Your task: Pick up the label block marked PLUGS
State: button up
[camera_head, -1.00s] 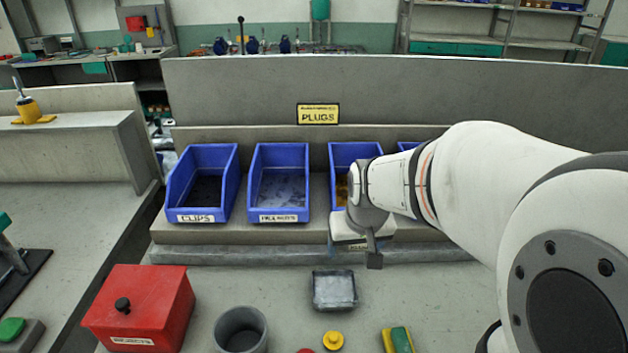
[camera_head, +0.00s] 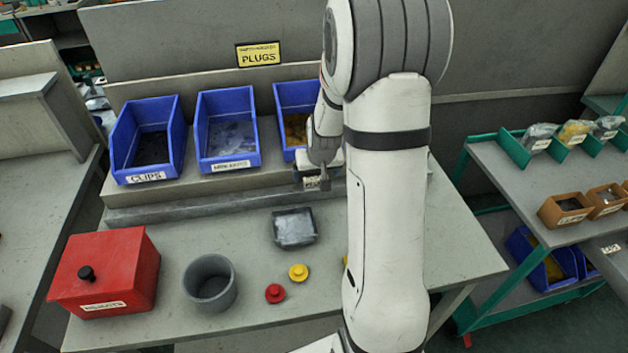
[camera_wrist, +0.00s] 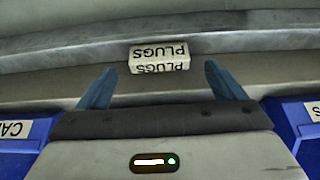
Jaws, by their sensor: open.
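The label block marked PLUGS (camera_wrist: 159,60) is a small white block with black lettering, upside down in the wrist view. It sits on a grey ledge, centred between and beyond the two blue fingers of my open gripper (camera_wrist: 160,84). A gap shows between the block and each finger. In the head view my gripper (camera_head: 318,180) is at the ledge in front of the third blue bin (camera_head: 294,100), partly hidden by my arm. The block is hard to make out there.
Blue bins marked CLIPS (camera_head: 148,172) and another (camera_head: 228,158) stand left on the shelf. A yellow PLUGS sign (camera_head: 258,54) hangs behind. A red box (camera_head: 105,270), grey cup (camera_head: 210,283), grey tray (camera_head: 294,228) and red and yellow knobs lie in front. A parts cart (camera_head: 540,190) stands right.

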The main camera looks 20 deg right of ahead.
jog(key=shift+x, duration=1.2)
jog(key=shift+c, duration=0.3)
jog(key=c, duration=1)
jog(key=shift+r, duration=0.15)
